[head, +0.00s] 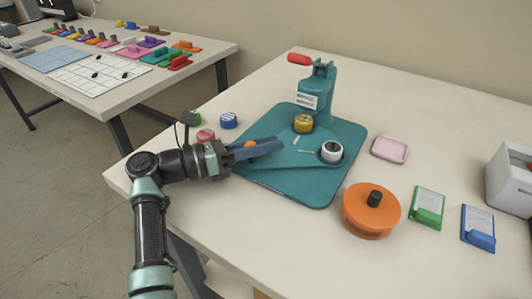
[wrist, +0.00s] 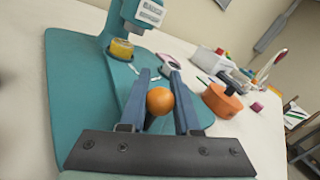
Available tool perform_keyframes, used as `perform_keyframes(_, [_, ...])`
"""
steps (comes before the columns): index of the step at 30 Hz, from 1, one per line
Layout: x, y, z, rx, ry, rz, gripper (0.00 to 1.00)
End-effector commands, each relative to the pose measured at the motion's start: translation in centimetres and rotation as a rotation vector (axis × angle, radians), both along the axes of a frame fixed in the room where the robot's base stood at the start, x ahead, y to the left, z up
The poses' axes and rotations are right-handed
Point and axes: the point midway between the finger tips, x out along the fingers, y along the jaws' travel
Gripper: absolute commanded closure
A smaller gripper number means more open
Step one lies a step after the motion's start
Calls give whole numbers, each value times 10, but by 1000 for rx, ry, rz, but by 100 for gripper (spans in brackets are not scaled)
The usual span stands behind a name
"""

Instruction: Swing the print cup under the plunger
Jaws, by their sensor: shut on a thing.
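The teal press (head: 318,92) stands on a teal base plate (head: 300,190) with a red handle (head: 299,59) at its top. A yellow cup (head: 303,123) sits beneath the press head, and shows in the wrist view (wrist: 121,48). A white-rimmed cup (head: 331,151) with a dark centre sits to its right, apart from the plunger line. I cannot read which is the print cup. My gripper (head: 277,145) reaches over the plate's left side. Its blue fingers are shut on an orange ball knob (wrist: 160,101), partly hidden in the head view (head: 249,144).
A pink tray (head: 390,149), an orange round container (head: 371,211) with a dark knob, and green (head: 427,207) and blue (head: 478,228) holders lie right of the press. A blue-striped round piece (head: 229,120) lies left.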

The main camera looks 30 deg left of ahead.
Motion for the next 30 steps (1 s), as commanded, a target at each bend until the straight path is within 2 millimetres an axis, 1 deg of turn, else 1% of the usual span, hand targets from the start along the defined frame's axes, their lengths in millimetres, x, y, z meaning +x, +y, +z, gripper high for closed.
perform_keyframes(1, [0,0,-3,0,1,-6,100])
perform_keyframes(16, [0,0,-1,-2,2,-16,100])
perform_keyframes(17, [0,-1,-1,-2,2,-16,67])
perform_keyframes(21, [0,-1,0,-1,1,-16,42])
perform_keyframes(22, [0,-1,0,-1,1,-16,39])
perform_keyframes(30, [0,0,0,-1,0,-15,39])
